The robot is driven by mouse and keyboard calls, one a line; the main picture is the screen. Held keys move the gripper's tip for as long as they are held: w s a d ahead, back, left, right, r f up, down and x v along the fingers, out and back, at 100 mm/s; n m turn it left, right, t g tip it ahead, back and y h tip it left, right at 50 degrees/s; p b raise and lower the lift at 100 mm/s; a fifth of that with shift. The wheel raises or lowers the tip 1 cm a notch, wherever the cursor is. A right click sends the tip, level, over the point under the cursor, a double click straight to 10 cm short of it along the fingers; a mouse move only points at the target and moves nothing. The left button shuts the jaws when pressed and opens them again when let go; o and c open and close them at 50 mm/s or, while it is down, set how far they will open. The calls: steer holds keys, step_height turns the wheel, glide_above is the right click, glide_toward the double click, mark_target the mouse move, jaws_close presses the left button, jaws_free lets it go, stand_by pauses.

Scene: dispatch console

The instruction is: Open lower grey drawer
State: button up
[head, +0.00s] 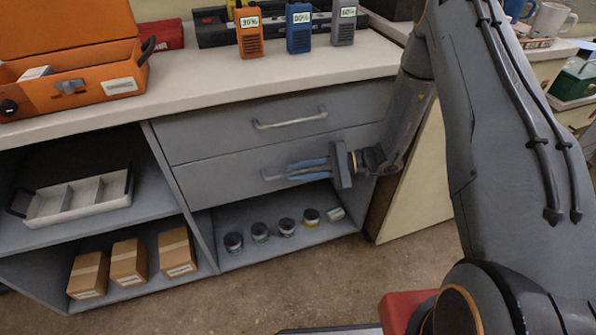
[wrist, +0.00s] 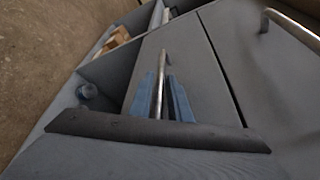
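The lower grey drawer (head: 215,179) is in the cabinet below the counter, its front about flush with the upper drawer's. Its metal bar handle shows at its left end in the head view (head: 267,177) and between my fingers in the wrist view (wrist: 165,60). My gripper (head: 308,169) has two blue fingers, one on each side of the bar. They are close together and look shut on it. The fingers also show in the wrist view (wrist: 163,98). The handle's right part is hidden behind my gripper in the head view.
The upper grey drawer (head: 225,129) is closed, with its handle (head: 290,119) above my gripper. An open shelf with several small jars (head: 286,227) lies below. Cardboard boxes (head: 128,263) and a divided tray (head: 77,200) are left. The floor in front is clear.

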jaws_close()
